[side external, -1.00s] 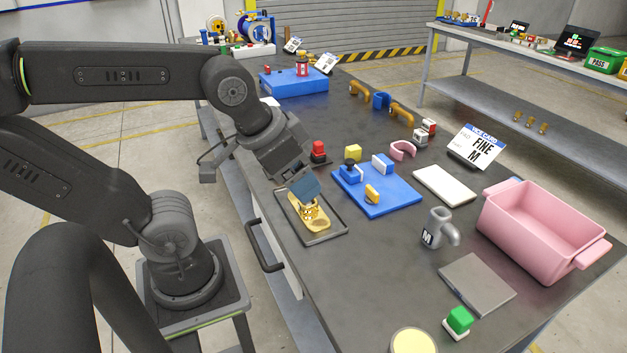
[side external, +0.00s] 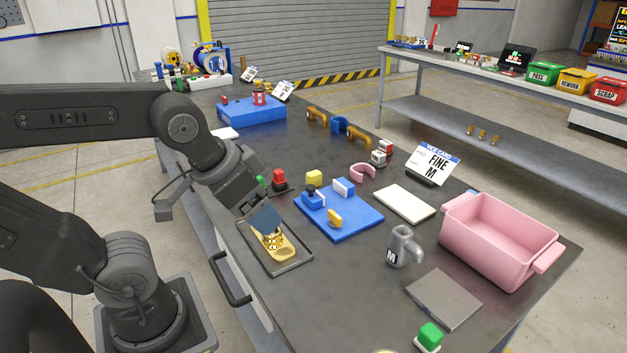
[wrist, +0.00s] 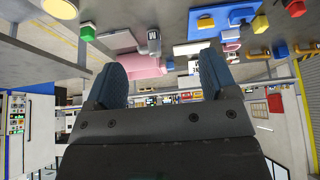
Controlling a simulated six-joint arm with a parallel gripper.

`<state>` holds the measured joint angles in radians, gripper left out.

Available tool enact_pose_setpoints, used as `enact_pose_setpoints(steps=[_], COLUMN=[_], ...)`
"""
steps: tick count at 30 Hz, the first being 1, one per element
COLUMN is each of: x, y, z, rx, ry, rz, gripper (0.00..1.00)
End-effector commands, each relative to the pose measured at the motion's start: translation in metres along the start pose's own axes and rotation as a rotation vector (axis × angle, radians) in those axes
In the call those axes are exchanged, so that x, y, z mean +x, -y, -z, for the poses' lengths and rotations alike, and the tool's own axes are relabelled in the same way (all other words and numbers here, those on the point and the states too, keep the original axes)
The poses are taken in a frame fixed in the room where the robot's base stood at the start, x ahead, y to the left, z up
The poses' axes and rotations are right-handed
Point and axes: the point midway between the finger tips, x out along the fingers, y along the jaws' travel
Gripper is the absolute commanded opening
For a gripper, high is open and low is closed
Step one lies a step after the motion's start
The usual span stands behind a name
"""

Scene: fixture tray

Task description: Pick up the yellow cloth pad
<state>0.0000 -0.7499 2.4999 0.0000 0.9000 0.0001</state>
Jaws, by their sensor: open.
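I cannot tell for sure which thing is the cloth pad. A pale yellow round thing (side external: 388,351) is cut off at the bottom edge; a yellow round thing shows in the wrist view (wrist: 60,8). My gripper has dark blue fingers and appears over the tray in the side view. In the wrist view its fingers (wrist: 160,85) are wide apart with nothing between them.
Right of the tray are a blue fixture plate (side external: 345,226), a yellow block (side external: 314,177) and a red button (side external: 279,180).

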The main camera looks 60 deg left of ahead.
Motion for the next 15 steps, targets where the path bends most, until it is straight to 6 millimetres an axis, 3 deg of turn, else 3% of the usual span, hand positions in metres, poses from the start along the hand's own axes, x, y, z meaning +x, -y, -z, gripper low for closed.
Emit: enact_pose_setpoints(steps=[8,11,15], x=[-0.001,-0.002,-0.001], y=[0.001,0.006,0.023], z=[0.004,0.02,0.067], rx=[-0.012,-0.066,-0.23], ry=[0.003,0.023,0.075], rz=[0.002,0.013,0.044], gripper=[0.79,0.79,0.79])
